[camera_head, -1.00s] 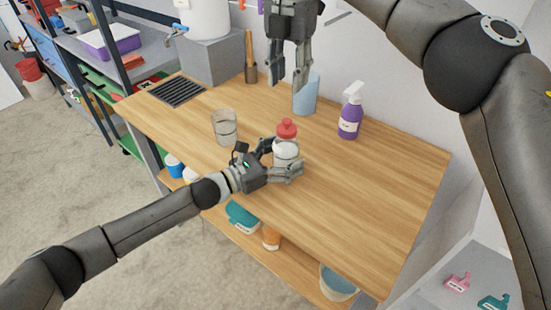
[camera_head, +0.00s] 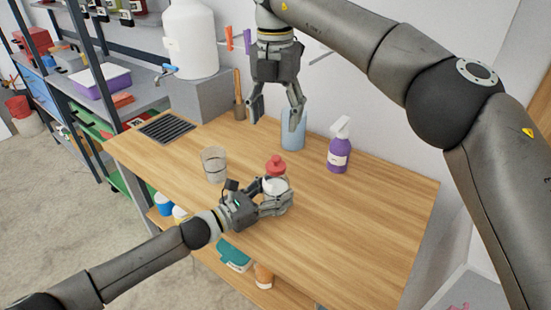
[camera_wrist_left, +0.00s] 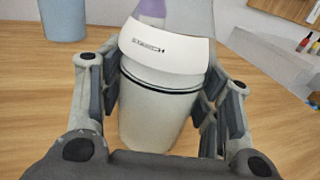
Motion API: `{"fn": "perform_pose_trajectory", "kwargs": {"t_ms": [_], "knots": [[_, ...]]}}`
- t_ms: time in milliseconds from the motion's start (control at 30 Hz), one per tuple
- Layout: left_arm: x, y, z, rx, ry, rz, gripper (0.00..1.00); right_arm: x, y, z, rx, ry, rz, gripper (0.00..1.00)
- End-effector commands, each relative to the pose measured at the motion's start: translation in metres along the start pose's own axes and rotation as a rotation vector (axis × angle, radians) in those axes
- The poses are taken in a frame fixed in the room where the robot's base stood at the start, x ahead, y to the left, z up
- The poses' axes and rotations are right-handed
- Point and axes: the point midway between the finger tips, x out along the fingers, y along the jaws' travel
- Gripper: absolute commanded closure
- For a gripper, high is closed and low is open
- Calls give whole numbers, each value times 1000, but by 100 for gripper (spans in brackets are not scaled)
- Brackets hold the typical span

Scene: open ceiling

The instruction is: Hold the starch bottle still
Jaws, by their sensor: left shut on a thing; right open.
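The starch bottle (camera_head: 274,186) stands upright on the wooden worktop, with a red cap and pale body. In the left wrist view its white label (camera_wrist_left: 165,48) and greyish lower body (camera_wrist_left: 152,112) fill the middle. My left gripper (camera_head: 283,197) is shut around the bottle, with fingers on both sides of its body. Those fingers also show in the left wrist view (camera_wrist_left: 160,100). The cap is out of that view. My right gripper (camera_head: 277,112) hangs above the back of the worktop, fingers spread, open and empty, above and apart from the bottle.
A clear beaker (camera_head: 214,164) stands left of the bottle. A blue tall container (camera_head: 293,134) and a purple spray bottle (camera_head: 339,150) stand behind it. A drain grate (camera_head: 167,128) lies at the far left. The worktop's right side (camera_head: 360,215) is clear.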

Motion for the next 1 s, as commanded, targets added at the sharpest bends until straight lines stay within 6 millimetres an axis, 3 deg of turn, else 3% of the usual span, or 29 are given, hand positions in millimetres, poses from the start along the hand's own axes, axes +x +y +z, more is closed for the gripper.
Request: {"fn": "perform_pose_trajectory", "kwargs": {"t_ms": [1000], "knots": [[0, 0, -1, 0, 1, 0, 75, 15, -9, -24, -1933, -147, -165, 32]]}}
